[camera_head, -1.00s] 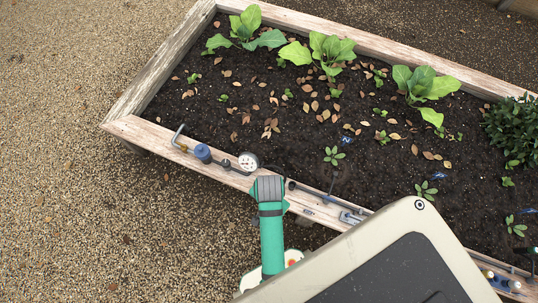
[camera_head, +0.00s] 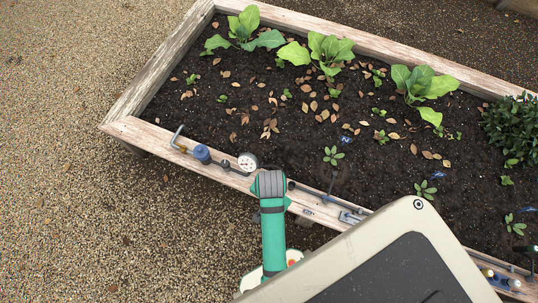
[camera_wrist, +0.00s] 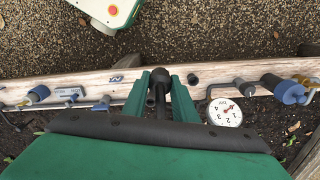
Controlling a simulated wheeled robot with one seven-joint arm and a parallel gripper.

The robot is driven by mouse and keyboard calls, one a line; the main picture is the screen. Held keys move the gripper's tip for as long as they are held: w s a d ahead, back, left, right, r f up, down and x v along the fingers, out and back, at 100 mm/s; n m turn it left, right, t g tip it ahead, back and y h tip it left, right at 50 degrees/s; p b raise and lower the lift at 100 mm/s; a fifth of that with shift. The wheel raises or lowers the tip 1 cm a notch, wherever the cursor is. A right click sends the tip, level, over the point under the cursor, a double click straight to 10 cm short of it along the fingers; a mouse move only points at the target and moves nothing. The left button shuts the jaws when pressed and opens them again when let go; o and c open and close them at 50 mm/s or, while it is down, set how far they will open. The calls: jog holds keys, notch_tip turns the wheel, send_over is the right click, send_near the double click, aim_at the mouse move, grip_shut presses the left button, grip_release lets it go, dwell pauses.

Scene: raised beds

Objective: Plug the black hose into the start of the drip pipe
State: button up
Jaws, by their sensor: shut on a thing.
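My gripper (camera_wrist: 161,92) is shut, its two green fingers on either side of a black tube with a round dark end, which looks like the black hose (camera_wrist: 160,77). It is over the front board of the raised bed. In the head view my gripper's tip is hidden behind my green arm. Left of the fingers in the wrist view, a grey fitting (camera_wrist: 102,104) stands on the board; it may be the start of the drip pipe. In the head view a dark pipe end (camera_head: 292,186) shows just right of my arm. I cannot tell whether the hose touches either.
A pressure gauge (camera_head: 247,162) and a blue regulator (camera_head: 202,153) sit left of my arm on the wooden board (camera_head: 135,128). A metal plate (camera_head: 352,216) is to the right. Soil with leafy plants (camera_head: 330,47) lies behind. Gravel (camera_head: 90,220) in front is open.

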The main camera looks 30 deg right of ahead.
jog(key=w+d, duration=0.3)
jog(key=d, duration=0.4)
jog(key=w+d, duration=0.2)
jog(key=d, duration=0.5)
jog(key=shift+w+d, duration=0.3)
jog(key=shift+w, duration=0.1)
dwell(0.6)
jog(key=shift+f, duration=0.1)
notch_tip(320, 180, down, 10)
dwell(2.3)
jog(key=shift+f, duration=2.05)
dwell(0.7)
